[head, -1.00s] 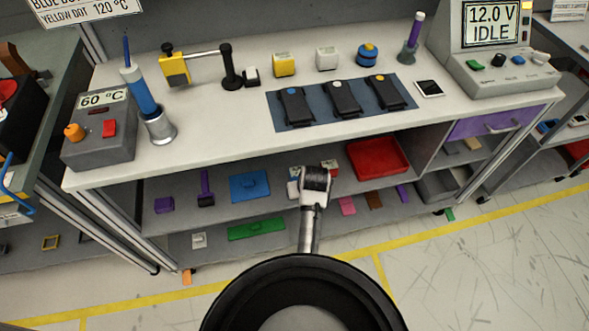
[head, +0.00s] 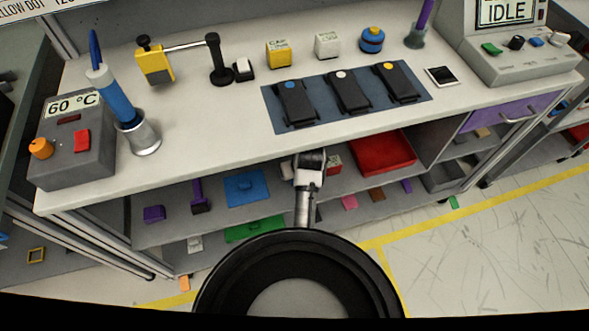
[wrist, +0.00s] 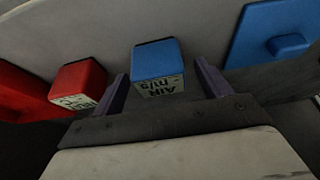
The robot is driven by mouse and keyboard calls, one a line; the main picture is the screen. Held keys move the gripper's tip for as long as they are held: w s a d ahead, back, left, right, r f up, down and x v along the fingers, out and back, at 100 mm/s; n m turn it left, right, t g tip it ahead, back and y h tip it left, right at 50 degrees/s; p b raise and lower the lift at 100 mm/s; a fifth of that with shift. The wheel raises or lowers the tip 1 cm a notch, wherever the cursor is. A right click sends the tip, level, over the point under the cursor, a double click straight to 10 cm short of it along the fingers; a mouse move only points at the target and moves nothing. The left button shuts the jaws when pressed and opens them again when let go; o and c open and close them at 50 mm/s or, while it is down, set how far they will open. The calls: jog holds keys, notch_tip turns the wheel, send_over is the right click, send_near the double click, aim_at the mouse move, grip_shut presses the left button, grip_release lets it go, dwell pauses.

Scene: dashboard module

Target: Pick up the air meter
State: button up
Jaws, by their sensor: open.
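The air meter (wrist: 157,62) is a small blue box with a pale label reading AIR m/s, upside down in the wrist view. It sits on the grey lower shelf near the middle of that view. My gripper (wrist: 161,72) is open, its two purple fingers to the left and right of the meter with a gap on each side. In the head view my wrist (head: 309,165) is at the shelf opening under the bench top. It hides my fingers there, and I cannot clearly make out the meter behind it.
A red labelled box (wrist: 78,82) stands just left of the meter in the wrist view. A blue flat piece with a knob (wrist: 272,38) lies to the right. The bench top (head: 190,178) overhangs the shelf. A red tray (head: 385,155) is further right in the head view.

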jog(key=shift+b+x, duration=0.3)
jog(key=shift+x, duration=0.55)
jog(key=shift+s+r, duration=0.1)
jog(key=shift+r, duration=0.05)
jog(key=shift+c, duration=0.5)
jog(key=c, duration=1)
jog(key=shift+c, duration=0.3)
